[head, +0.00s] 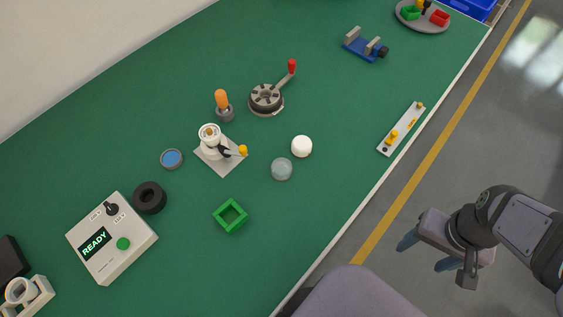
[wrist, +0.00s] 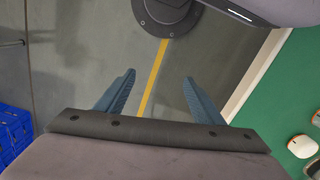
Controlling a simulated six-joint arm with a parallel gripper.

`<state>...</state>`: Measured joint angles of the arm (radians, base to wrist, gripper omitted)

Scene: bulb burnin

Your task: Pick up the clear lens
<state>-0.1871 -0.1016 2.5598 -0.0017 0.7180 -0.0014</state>
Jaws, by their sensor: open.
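The clear lens (head: 281,169) is a round, translucent disc lying on the green workbench in the head view, just below and left of a white round cap. My gripper (head: 425,254) is at the lower right of the head view, out beyond the bench edge and over the floor, well apart from the lens. Its blue fingers also show in the wrist view (wrist: 159,88), spread wide with nothing between them. The lens cannot be made out in the wrist view.
Near the lens are the white cap (head: 301,146), a green square frame (head: 231,216) and a white fixture with a yellow-tipped lever (head: 213,142). A grey control box reading READY (head: 111,238) stands left. A plate with yellow knobs (head: 401,129) lies near the bench edge.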

